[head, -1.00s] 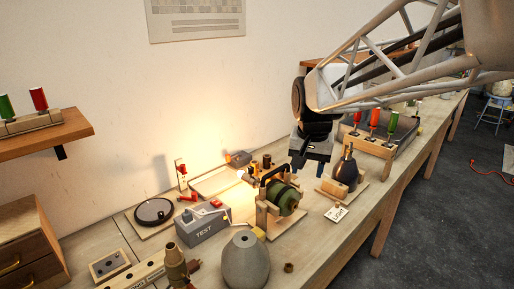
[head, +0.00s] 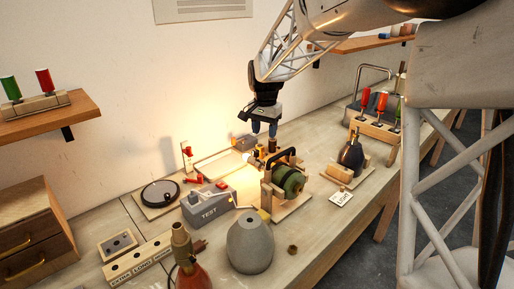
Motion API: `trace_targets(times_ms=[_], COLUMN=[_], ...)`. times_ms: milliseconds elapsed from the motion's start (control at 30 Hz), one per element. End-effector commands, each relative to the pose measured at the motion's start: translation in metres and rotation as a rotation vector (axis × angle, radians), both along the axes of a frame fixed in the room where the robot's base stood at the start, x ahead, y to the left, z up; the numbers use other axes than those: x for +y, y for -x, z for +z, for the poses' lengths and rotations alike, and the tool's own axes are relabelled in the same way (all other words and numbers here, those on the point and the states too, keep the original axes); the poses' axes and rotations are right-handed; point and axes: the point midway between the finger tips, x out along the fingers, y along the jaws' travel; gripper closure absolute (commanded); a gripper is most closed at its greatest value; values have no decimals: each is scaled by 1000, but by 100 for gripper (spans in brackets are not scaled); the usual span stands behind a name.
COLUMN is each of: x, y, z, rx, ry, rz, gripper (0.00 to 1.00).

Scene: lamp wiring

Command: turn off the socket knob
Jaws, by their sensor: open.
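My gripper (head: 264,128) is open and points down, with its two fingers apart and empty. It hangs above the back of the bench, close over the small dark and brass fittings (head: 260,151) behind the green spool. A lit bulb (head: 244,157) glows at the left of these fittings and throws warm light on the wall. The socket knob is too small to pick out for certain among the fittings. I cannot tell whether the fingers touch anything there.
A green spool (head: 290,181) in a wooden stand is just in front of the fittings. A grey TEST box (head: 207,207), a grey cone-shaped body (head: 250,245) and a dark bulbous piece on a wooden cradle (head: 351,158) stand around it.

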Motion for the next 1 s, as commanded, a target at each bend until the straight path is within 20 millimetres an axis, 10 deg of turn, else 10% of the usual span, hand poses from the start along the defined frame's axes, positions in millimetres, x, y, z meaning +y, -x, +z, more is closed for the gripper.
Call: trace_targets(times_ms=[300,1000], x=[27,29], y=[-33,-35], z=[-20,-33], rx=[18,20], ry=[3,4], rz=[-36,-39], gripper=[50,50])
